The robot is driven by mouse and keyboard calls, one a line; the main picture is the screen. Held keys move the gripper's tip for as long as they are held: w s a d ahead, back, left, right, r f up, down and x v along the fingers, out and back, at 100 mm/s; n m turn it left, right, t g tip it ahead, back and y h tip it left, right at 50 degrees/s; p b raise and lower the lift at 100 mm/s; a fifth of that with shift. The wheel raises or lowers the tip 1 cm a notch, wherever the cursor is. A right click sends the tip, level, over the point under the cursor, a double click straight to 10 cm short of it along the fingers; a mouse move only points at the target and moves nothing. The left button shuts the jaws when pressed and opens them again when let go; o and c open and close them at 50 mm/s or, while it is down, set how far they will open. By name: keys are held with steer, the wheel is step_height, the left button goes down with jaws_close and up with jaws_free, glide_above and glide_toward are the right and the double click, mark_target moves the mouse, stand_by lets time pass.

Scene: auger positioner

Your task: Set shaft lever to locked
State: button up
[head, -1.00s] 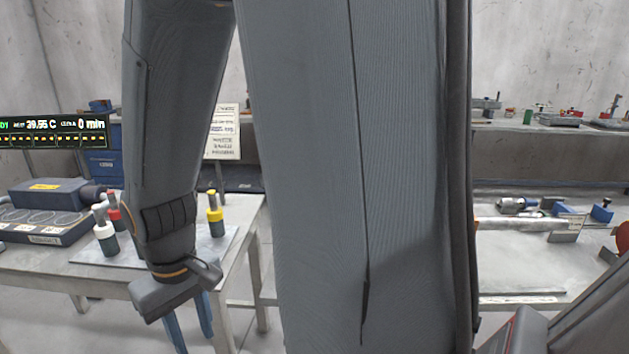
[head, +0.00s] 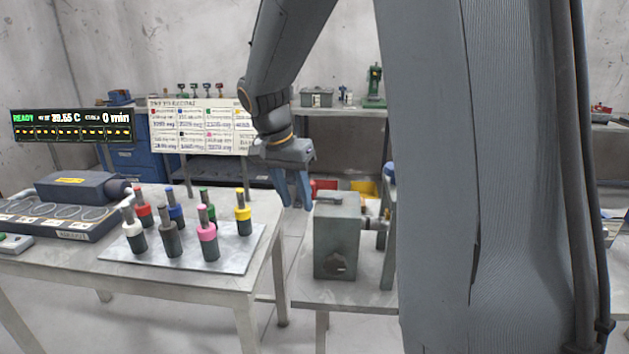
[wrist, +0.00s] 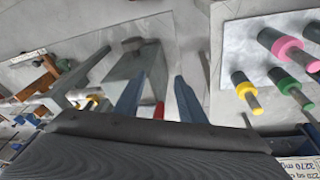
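A grey box-shaped unit (head: 335,245) stands on a low bench right of the near table, with a short shaft (head: 374,224) at its right side. No shaft lever can be made out clearly; my arm covers the area to the right. My gripper (head: 296,206) points down with blue fingers apart and empty, in front of or above the unit's upper left in the head view. In the wrist view the open fingers (wrist: 159,77) frame a red piece (wrist: 159,113), and a grey block (wrist: 125,68), apparently the unit, shows beyond the left finger.
A table at left holds a metal plate (head: 130,258) with several colour-capped cylinders and a dark device (head: 75,188). A display (head: 72,124) reads READY. Red (head: 324,185) and yellow (head: 366,187) pieces sit behind the unit. A shelf with tools runs along the back.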

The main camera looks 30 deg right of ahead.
mark_target(312, 182)
steer(key=w+d+r+m+h, duration=0.1)
steer(key=w+d+r+m, duration=0.3)
steer(key=w+r+m, duration=0.15)
steer(key=shift+n, duration=0.35)
steer(key=x, duration=0.2)
steer(key=p+x, duration=0.1)
steer(key=x, duration=0.2)
steer(key=p+x, duration=0.1)
steer(key=x, duration=0.1)
steer(key=shift+d+f, duration=0.1)
steer(key=shift+d, duration=0.35)
jaws_close()
